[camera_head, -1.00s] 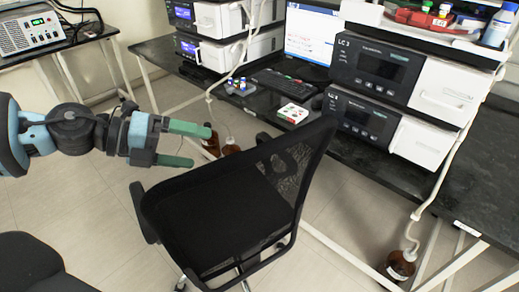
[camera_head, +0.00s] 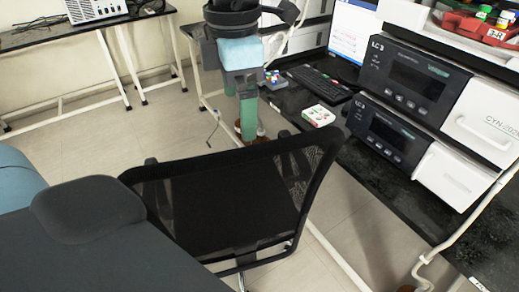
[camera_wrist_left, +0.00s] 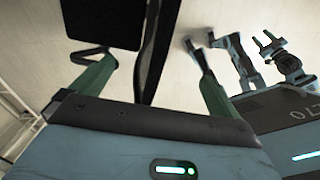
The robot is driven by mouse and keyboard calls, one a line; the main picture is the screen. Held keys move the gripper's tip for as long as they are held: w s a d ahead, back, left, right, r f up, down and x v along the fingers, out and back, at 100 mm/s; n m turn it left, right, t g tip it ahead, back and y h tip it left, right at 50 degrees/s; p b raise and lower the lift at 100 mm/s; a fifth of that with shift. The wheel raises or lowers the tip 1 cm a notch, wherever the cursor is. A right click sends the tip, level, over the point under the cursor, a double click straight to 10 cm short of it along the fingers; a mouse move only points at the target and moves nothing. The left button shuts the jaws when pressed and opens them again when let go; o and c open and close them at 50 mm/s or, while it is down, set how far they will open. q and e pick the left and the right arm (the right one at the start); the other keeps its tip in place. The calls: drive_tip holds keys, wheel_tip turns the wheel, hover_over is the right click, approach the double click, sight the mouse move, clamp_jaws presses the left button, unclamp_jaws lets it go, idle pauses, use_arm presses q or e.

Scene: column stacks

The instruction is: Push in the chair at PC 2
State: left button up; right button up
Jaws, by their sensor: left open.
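The black mesh-backed office chair (camera_head: 225,205) stands on the floor before the bench, its backrest toward me. It also shows in the left wrist view, with the dark seat (camera_wrist_left: 105,20) at the top and the backrest edge-on (camera_wrist_left: 154,50). My left gripper (camera_head: 249,118) points down beyond the backrest in the head view. Its green fingers are apart, and in the left wrist view the gripper (camera_wrist_left: 152,72) has the backrest showing between them. I cannot tell whether they touch it. The monitor (camera_head: 352,32) and keyboard (camera_head: 319,82) are on the bench. My right gripper is not identifiable.
The black bench (camera_head: 292,98) holds a white tray (camera_head: 318,116) and stacked LC units (camera_head: 415,80). White bench legs and tubing stand near the chair. A side table (camera_head: 75,38) is at the upper left. Open floor (camera_head: 100,140) lies left of the chair.

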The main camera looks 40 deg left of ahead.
sight(239, 149)
use_arm(q)
drive_tip(key=f+b, duration=0.1)
drive_tip(key=f, duration=0.3)
drive_tip(key=f+b, duration=0.2)
drive_tip(key=f, duration=0.2)
drive_tip(key=shift+s+a, duration=0.15)
drive_tip(key=shift+a, duration=0.05)
wheel_tip(239, 149, down, 4)
drive_tip(key=b, duration=0.4)
drive_tip(key=shift+f, duration=0.15)
drive_tip(key=shift+f+b, duration=0.45)
drive_tip(key=shift+b, duration=0.35)
use_arm(e)
wheel_tip(239, 149, down, 7)
drive_tip(key=shift+s+f, duration=0.2)
drive_tip(key=shift+s, duration=0.1)
use_arm(q)
drive_tip(key=shift+c, duration=0.4)
